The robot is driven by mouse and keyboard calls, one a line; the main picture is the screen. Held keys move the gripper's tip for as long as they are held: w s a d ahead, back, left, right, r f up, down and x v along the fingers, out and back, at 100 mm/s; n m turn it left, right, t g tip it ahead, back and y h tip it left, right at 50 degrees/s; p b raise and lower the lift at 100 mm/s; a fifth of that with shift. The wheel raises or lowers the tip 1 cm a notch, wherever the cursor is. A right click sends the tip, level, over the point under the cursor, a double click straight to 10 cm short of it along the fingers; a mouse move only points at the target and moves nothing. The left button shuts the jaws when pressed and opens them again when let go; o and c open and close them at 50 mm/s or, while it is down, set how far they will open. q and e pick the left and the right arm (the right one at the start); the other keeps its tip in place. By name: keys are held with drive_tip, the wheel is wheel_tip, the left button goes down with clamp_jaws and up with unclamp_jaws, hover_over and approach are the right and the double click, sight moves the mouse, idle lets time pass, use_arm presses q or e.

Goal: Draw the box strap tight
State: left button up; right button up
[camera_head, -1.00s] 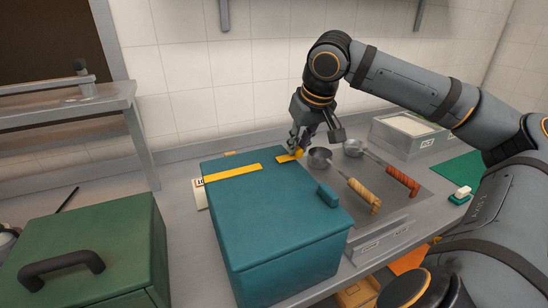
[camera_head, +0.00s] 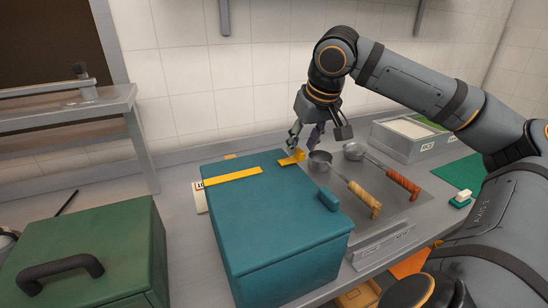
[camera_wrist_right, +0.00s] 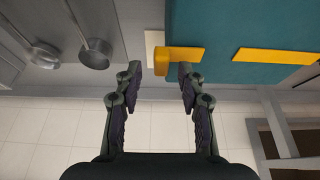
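The teal box (camera_head: 275,218) stands on the counter with its lid closed. A long yellow strap piece (camera_head: 232,176) lies across the left of the lid. A short yellow strap piece (camera_head: 289,161) lies at the lid's far right edge, with a gap of bare lid between the two. My right gripper (camera_head: 303,143) is just above the short piece. In the right wrist view my right gripper (camera_wrist_right: 159,72) is open, and the strap's thick yellow end (camera_wrist_right: 162,61) shows between and just past its fingertips. I cannot tell whether they touch. My left gripper is out of view.
Two ladles (camera_head: 358,188) lie on a metal tray right of the box. A green box with a dark handle (camera_head: 62,268) stands at front left. A grey bin (camera_head: 405,135) stands at back right. A metal shelf (camera_head: 70,110) is at left.

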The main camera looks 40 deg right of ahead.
drive_tip(key=p+v, duration=0.4)
drive_tip(key=v, duration=0.5)
drive_tip(key=shift+p, duration=0.4)
idle(0.5)
